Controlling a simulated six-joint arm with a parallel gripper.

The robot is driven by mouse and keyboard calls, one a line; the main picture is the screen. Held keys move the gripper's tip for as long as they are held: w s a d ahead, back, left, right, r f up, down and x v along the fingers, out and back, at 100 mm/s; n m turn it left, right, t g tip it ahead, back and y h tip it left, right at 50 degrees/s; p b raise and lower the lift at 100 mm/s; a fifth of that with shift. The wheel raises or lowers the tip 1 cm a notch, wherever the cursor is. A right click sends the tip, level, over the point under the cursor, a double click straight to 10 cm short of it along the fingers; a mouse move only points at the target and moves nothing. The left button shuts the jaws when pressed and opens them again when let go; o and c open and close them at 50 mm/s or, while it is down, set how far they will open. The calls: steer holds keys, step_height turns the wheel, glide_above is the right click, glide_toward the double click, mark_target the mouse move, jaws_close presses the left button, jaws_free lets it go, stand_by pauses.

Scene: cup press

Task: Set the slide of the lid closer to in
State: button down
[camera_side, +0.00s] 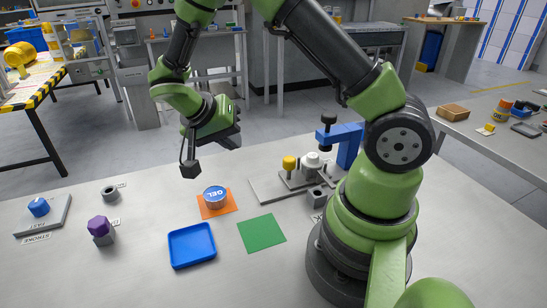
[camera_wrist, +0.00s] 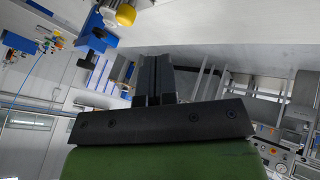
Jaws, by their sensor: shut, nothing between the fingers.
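The lid closer stands on a grey base plate (camera_side: 265,190) at the right of the bench. It has a blue upright frame (camera_side: 347,148) with a black knob on top, a yellow knob (camera_side: 289,163) and a pale round part (camera_side: 312,160). I cannot tell from the frames how far in the slide stands. In the wrist view the yellow knob (camera_wrist: 126,14) and blue parts (camera_wrist: 95,34) show at the upper left. My gripper (camera_side: 232,139) hangs above the bench, left of the closer and apart from it. Its fingers (camera_wrist: 155,62) are together and empty.
A GEL tin (camera_side: 215,195) sits on an orange square. A blue tray (camera_side: 192,246) and a green square (camera_side: 262,233) lie in front. At left are a purple-topped piece (camera_side: 100,228), a grey ring (camera_side: 110,192) and a blue knob (camera_side: 39,207) on a labelled plate.

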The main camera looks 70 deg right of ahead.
mark_target(292, 156)
steer(key=x, duration=0.9)
steer(key=shift+f, duration=0.1)
steer(key=s+d, duration=0.1)
steer(key=s, duration=0.1)
steer(key=shift+s+d+f, duration=0.25)
steer(key=shift+s+d, duration=0.35)
steer(key=shift+s, duration=0.25)
steer(key=shift+s+d, duration=1.5)
